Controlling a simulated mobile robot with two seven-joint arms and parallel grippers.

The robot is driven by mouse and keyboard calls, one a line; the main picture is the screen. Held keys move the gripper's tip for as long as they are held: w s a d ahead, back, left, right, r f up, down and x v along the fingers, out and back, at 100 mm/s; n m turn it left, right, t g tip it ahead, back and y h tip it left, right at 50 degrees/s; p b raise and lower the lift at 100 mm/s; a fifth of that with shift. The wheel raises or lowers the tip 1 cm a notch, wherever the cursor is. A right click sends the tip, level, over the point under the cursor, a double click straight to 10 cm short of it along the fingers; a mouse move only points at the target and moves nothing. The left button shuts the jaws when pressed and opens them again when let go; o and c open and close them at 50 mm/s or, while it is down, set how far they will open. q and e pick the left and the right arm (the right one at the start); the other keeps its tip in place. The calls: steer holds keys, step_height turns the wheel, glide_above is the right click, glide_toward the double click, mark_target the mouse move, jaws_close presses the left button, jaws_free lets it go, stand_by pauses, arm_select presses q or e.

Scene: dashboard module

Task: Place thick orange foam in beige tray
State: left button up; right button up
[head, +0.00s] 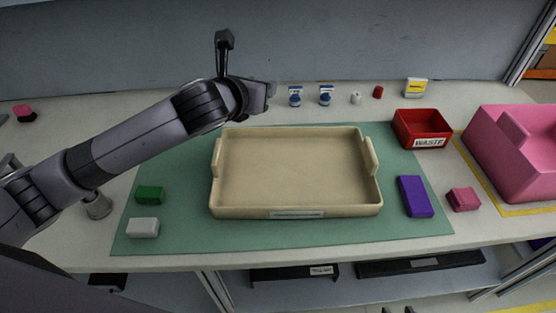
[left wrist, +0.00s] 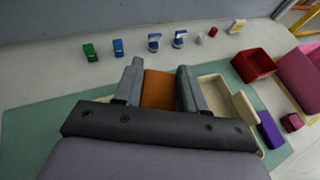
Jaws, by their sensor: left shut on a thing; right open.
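The beige tray (head: 295,172) is empty and sits on the green mat in the middle of the table. My left arm reaches in from the left, and its gripper (head: 266,98) is above the tray's far left edge. In the left wrist view the left gripper (left wrist: 160,90) is shut on the thick orange foam (left wrist: 158,92). The foam is hidden behind the gripper in the head view. Part of the tray (left wrist: 238,105) shows right of the fingers in the wrist view. The tips of my right gripper (head: 397,309) show at the bottom edge, open and empty.
Green (head: 149,194) and white (head: 143,228) blocks lie left of the tray. A purple block (head: 415,196) and pink block (head: 463,199) lie right, near a red waste bin (head: 421,130) and large pink container (head: 515,165). Small bottles (head: 325,96) stand behind.

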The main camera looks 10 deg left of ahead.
arm_select(q)
steer(key=b, duration=0.1)
glide_above(262, 160)
step_height(262, 160, down, 13)
steer(key=shift+s, duration=0.1)
steer(key=shift+f+b, duration=0.55)
steer(key=shift+f, duration=2)
steer(key=shift+f, duration=0.1)
steer(key=o, duration=1)
steer(key=p+v, duration=0.1)
steer(key=v, duration=1.1)
